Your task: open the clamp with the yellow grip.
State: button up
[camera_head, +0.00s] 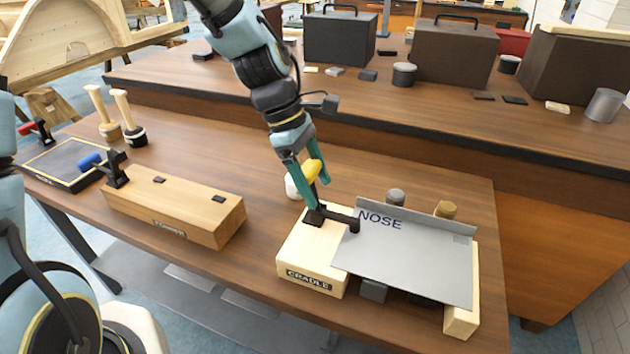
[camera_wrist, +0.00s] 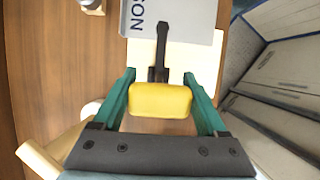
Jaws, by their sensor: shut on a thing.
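The clamp with the yellow grip (camera_head: 313,170) stands on the wooden block labelled CRADLE (camera_head: 303,262). Its black lever rises from the base toward my gripper, and its black arm (camera_head: 340,218) reaches over the edge of the grey sheet marked NOSE (camera_head: 415,250). My gripper (camera_head: 305,172) is shut on the yellow grip from above. In the wrist view, the yellow grip (camera_wrist: 160,100) lies between my two green fingers, with the black clamp arm (camera_wrist: 162,45) beyond it. Part of the lever is hidden behind the grip there.
Dark cases (camera_head: 340,40) occupy the raised shelf behind. Bare tabletop (camera_head: 240,160) lies left of the cradle.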

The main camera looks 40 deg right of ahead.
grip_shut()
jog(key=shift+w+a, duration=0.1)
jog(key=shift+w, duration=0.05)
dwell(0.4)
jog(key=shift+w+a+f+g+h+p, duration=0.1)
jog(key=shift+w+a+g+h+p, duration=0.3)
jog(key=shift+w+g+h+p, duration=0.4)
jog(key=shift+w+a+f+g+h, duration=0.35)
jog(key=shift+w+f+g+h, duration=0.25)
jog(key=shift+g, duration=0.65)
jog(key=shift+w+a+f+g+h, duration=0.4)
jog(key=shift+f+g+h, duration=0.35)
jog(key=shift+g, duration=0.55)
jog(key=shift+w+a+f+g+h, duration=0.3)
jog(key=shift+w+f+g+h, duration=0.35)
jog(key=shift+g, duration=0.6)
jog(key=shift+s, duration=0.1)
jog(key=o, duration=0.7)
grip_release()
jog(key=shift+r, duration=0.1)
